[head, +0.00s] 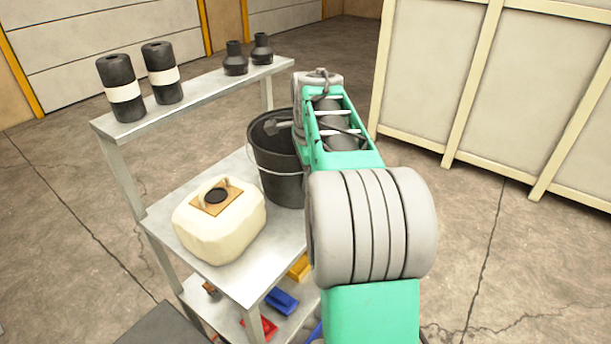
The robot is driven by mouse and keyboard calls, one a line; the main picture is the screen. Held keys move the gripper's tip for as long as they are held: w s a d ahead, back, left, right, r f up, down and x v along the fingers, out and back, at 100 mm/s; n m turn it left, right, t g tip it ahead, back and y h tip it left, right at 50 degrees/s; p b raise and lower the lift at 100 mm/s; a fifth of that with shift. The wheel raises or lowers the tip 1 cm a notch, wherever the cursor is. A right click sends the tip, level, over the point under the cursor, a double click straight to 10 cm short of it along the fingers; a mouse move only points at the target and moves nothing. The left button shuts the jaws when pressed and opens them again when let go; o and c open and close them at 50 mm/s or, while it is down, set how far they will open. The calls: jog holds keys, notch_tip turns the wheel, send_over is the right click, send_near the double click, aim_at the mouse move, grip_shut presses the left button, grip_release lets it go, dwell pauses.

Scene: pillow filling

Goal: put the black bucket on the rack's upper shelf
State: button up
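The black bucket (275,176) stands upright on the rack's middle shelf, on the right side, with its thin wire handle hanging down the front. My arm covers its right side. The rack's upper shelf (205,95) is a narrow metal plank at the back, above the bucket's level. My gripper (277,127) is at the bucket's open mouth, near the right part of the rim. Only a small grey part of it shows, and my arm hides the rest. I cannot tell whether its fingers are apart or closed on the rim.
On the upper shelf, two black rolls with white bands (122,88) stand left and two small black bottles (235,59) right, with a gap between. A cream canister (220,219) stands left of the bucket. Coloured items (282,302) lie on the lower shelf. A large crate (440,80) stands right.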

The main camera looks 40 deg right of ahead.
notch_tip(320, 180, up, 12)
jog(key=s+p, duration=0.2)
jog(key=s+a+f+n+t, duration=0.1)
jog(key=s+a+f+n, duration=0.1)
jog(key=a+f+n, duration=0.5)
jog(key=s+a+n, duration=0.3)
jog(key=a+n, duration=0.3)
jog(key=a, duration=0.5)
jog(key=s+a+f+n, duration=0.2)
jog(key=n, duration=0.1)
jog(key=s+a+f+n, duration=0.1)
jog(key=s+f+n, duration=0.1)
jog(key=f+n, duration=0.1)
jog(key=s+a+f+n+t, duration=0.1)
jog(key=s+a+f+n, duration=0.1)
jog(key=s+f+n, duration=0.1)
jog(key=shift+a+f+y, duration=0.1)
jog(key=shift+a+y, duration=0.2)
jog(key=shift+a, duration=0.05)
jog(key=shift+f, duration=0.1)
